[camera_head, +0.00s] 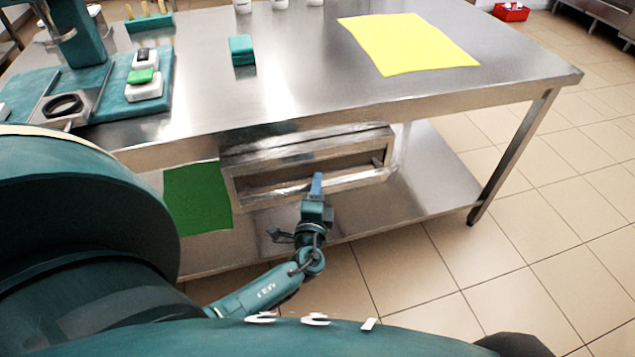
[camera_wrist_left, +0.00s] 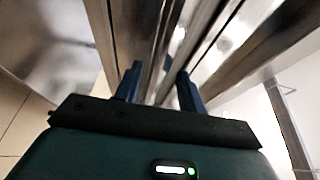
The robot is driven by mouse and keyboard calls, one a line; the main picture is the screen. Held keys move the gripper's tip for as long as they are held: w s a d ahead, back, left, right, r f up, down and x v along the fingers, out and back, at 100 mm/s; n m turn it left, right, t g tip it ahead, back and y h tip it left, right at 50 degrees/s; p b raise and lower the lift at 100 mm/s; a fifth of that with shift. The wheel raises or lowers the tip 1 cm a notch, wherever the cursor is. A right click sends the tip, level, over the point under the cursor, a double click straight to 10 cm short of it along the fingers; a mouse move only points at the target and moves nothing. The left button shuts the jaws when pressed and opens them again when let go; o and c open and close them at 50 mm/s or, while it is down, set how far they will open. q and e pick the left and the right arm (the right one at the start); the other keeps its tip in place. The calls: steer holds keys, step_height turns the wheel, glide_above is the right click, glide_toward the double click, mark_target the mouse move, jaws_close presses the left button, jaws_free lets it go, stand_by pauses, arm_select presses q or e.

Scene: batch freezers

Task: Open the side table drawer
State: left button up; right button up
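The side table (camera_head: 290,95) is a steel table with a lower shelf. Its metal drawer (camera_head: 255,200) hangs under the tabletop and shows a framed, recessed front; I cannot tell how far it is pulled out. My left gripper (camera_head: 317,183) is at the lower front edge of the drawer. In the left wrist view, its two dark blue fingers (camera_wrist_left: 159,88) stand apart, with metal edges of the drawer (camera_wrist_left: 165,50) showing between and beyond them. I see a gap between the fingers and cannot tell whether either touches the metal. My right gripper is not in view.
A green sheet (camera_head: 197,198) is left of the drawer. On the tabletop are a yellow sheet (camera_head: 408,43), a teal block (camera_head: 241,49) and a teal station (camera_head: 125,100). A table leg (camera_head: 515,155) stands at right. The tiled floor (camera_head: 420,280) in front is clear.

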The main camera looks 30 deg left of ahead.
arm_select(q)
steer(key=shift+c, duration=0.6)
jaws_close()
